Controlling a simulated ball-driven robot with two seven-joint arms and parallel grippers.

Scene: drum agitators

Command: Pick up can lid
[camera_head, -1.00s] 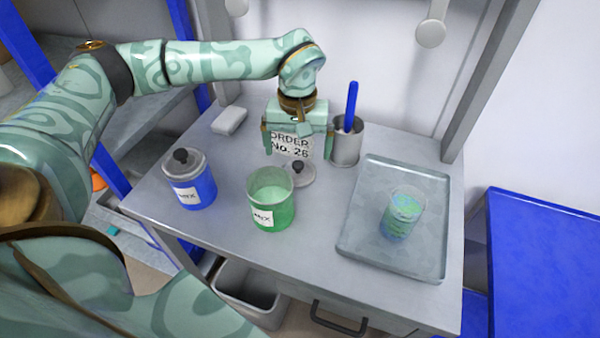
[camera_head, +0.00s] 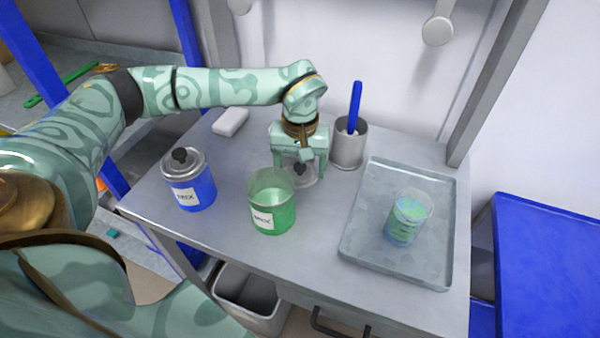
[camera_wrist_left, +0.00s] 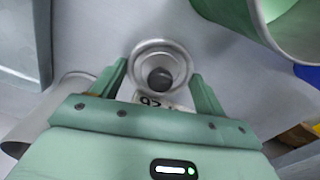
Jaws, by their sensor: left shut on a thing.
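The can lid (camera_head: 304,181) is a grey disc with a dark round knob, low at the worktop behind the green MIX can (camera_head: 272,208). In the left wrist view the lid (camera_wrist_left: 160,54) lies between my finger ends. My left gripper (camera_head: 300,176) points down from above and is shut on the lid, with a finger on each side. It also shows in the left wrist view (camera_wrist_left: 160,80). I cannot tell whether the lid still touches the worktop. The green can is open at the top. My right gripper is not in view.
A lidded blue MIX can (camera_head: 190,183) stands left. A grey cup (camera_head: 348,148) with a blue-handled tool is close right of my gripper. A metal tray (camera_head: 362,240) holds a beaker (camera_head: 408,216). A white block (camera_head: 230,122) lies behind left.

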